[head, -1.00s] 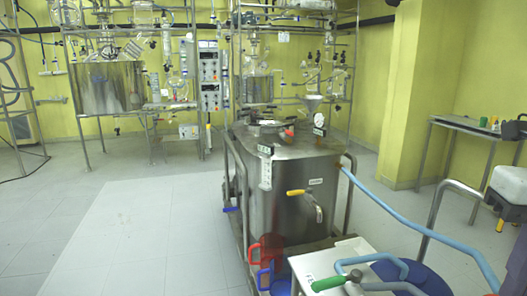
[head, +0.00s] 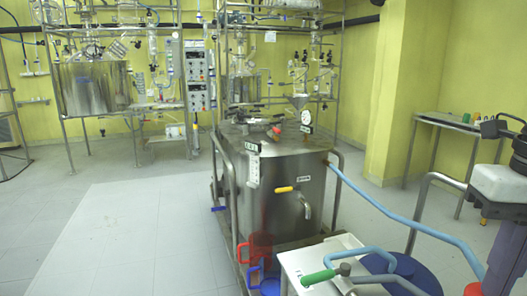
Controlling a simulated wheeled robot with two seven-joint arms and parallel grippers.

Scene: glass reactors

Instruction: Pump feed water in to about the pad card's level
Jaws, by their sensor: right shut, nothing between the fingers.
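A steel tank (head: 285,220) stands in the middle, with a yellow-handled valve (head: 284,189) on its front. A pale upright gauge strip (head: 254,171) is on its left front corner; any level in it is too small to read. A small dark-framed card (head: 252,147) sits above the strip; its text is unreadable. A blue hose (head: 400,219) runs from the tank's right side down to the lower right. A green-handled lever (head: 318,277) shows at the bottom, by a blue drum (head: 415,272). My right gripper (head: 503,126) is shut and empty at the right edge, apart from these. My left gripper is out of view.
A red jug (head: 261,250) and a blue jug (head: 268,284) are at the tank's foot. A white-topped stand (head: 325,255) is in front. A side table (head: 446,121) is along the right wall. Glass reactor racks stand behind; the left floor is clear.

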